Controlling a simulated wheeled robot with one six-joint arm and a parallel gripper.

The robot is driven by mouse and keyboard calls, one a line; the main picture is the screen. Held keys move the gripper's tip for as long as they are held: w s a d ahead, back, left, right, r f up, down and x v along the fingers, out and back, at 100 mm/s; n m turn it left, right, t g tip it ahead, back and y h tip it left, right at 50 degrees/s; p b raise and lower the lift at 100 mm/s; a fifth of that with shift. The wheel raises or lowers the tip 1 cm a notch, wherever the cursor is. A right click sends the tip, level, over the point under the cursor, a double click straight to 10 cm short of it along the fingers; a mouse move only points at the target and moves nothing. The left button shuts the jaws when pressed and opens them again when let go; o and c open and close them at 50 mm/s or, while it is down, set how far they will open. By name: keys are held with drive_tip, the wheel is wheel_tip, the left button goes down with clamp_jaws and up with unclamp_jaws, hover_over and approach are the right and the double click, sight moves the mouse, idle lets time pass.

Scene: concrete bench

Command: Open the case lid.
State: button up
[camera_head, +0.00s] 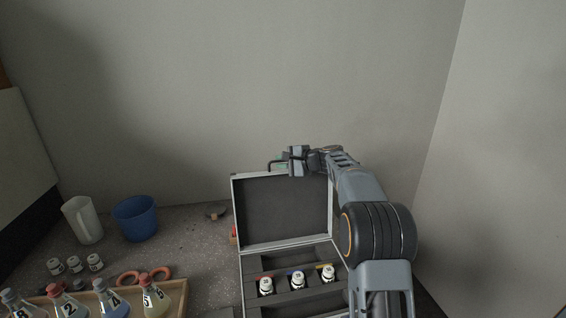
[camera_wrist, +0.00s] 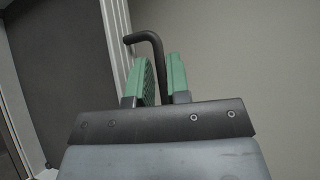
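The case (camera_head: 243,284) is silver-edged and stands on the bench with its lid (camera_head: 283,212) raised about upright at the back. The lid's dark lining faces the head camera. A black bent handle (camera_head: 272,164) is at the lid's top edge; in the wrist view the handle (camera_wrist: 146,37) runs down between my green finger pads. My gripper (camera_head: 286,163) is at the lid's top edge, its fingers close on both sides of the handle with little gap showing. The lid's edge (camera_wrist: 117,38) and dark lining are at the left of the wrist view. The handle's lower part is hidden.
Several white jars (camera_head: 297,280) sit in the case's dark insert. Left of it are numbered flasks in a wooden tray (camera_head: 180,306), orange rings (camera_head: 128,278), a blue cup (camera_head: 135,218) and a white mug (camera_head: 83,220). Grey walls stand behind and at right.

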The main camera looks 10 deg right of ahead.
clamp_jaws()
drive_tip(key=shift+f, duration=0.1)
